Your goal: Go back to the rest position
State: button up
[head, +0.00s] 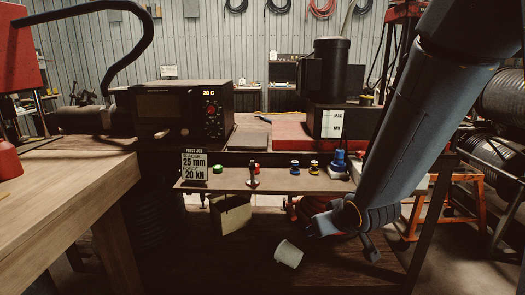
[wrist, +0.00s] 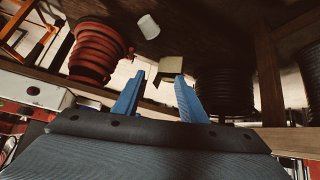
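My gripper (head: 342,241) hangs at the lower right of the head view, at the end of my grey-blue arm, in front of the shelf's right part and below its level. In the wrist view my gripper (wrist: 160,76) shows two blue fingers standing apart with nothing held between them. A tan box (wrist: 171,64) shows beyond the fingertips, apart from them as far as I can tell. A white cup (wrist: 148,27) lies tipped farther off.
A wooden table (head: 60,195) stands left. An orange stand (head: 425,205) is right of my arm.

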jog(key=s+d+m+g+h+p, duration=0.1)
jog(key=s+d+m+g, duration=0.2)
jog(key=s+g, duration=0.5)
jog(key=s, duration=1.2)
jog(key=shift+d+r+m+g+h, duration=0.15)
jog(key=shift+m+g+h, duration=0.15)
jog(key=shift+s, duration=0.1)
